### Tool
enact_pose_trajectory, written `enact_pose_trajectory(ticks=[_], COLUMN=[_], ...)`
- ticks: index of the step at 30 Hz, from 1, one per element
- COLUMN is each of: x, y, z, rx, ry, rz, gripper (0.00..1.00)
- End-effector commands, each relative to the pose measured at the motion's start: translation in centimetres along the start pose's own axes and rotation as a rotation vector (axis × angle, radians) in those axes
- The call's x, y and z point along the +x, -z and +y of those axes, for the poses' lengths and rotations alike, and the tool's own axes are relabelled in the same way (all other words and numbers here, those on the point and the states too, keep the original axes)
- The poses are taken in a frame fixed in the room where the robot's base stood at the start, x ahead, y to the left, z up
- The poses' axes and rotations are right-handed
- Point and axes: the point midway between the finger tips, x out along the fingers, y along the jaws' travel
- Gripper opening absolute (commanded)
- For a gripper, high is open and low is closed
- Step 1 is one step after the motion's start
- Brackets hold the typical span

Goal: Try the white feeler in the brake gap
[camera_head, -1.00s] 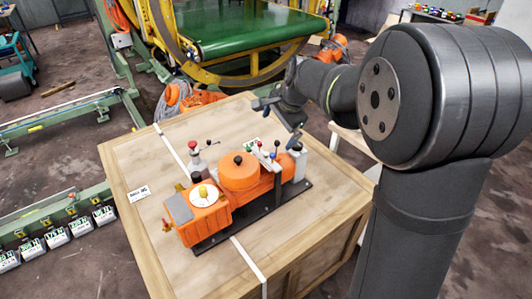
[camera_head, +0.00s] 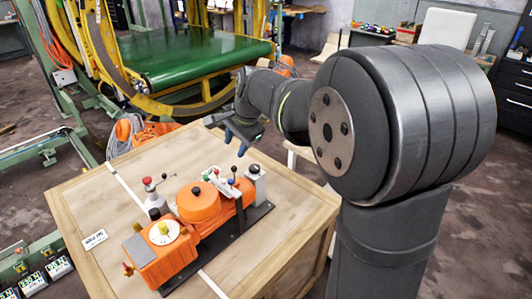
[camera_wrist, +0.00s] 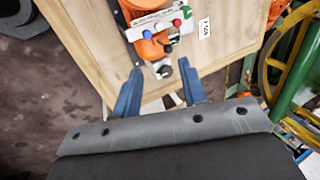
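The orange brake unit (camera_head: 199,211) lies on a wooden crate top, with a round orange drum housing in its middle. Several short rods with small coloured knobs (camera_head: 232,176) stand near its far right end, some red, green and blue. They also show from above in the wrist view (camera_wrist: 164,31). I cannot tell which is the white feeler, and the brake gap is not clearly visible. A grey post with a black knob (camera_head: 254,174) stands at that end. My gripper (camera_head: 235,143) is open and empty above and beyond this end; its blue fingers (camera_wrist: 159,68) are apart in the wrist view.
The crate top (camera_head: 85,210) has free room around the unit. A green conveyor (camera_head: 195,52) is behind.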

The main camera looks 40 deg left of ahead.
Motion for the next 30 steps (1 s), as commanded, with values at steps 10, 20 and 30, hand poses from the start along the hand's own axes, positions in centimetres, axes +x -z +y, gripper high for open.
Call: enact_pose_trajectory(ticks=[10,20,30], x=[0.6,0.9,5.2], y=[-2.0,-3.3,-2.6], z=[-0.4,-0.7,-0.5], rx=[-0.628,-1.117,-1.141], ry=[-0.062,-0.130,-0.136], rz=[0.075,0.119,0.118], gripper=[0.39,0.39,0.39])
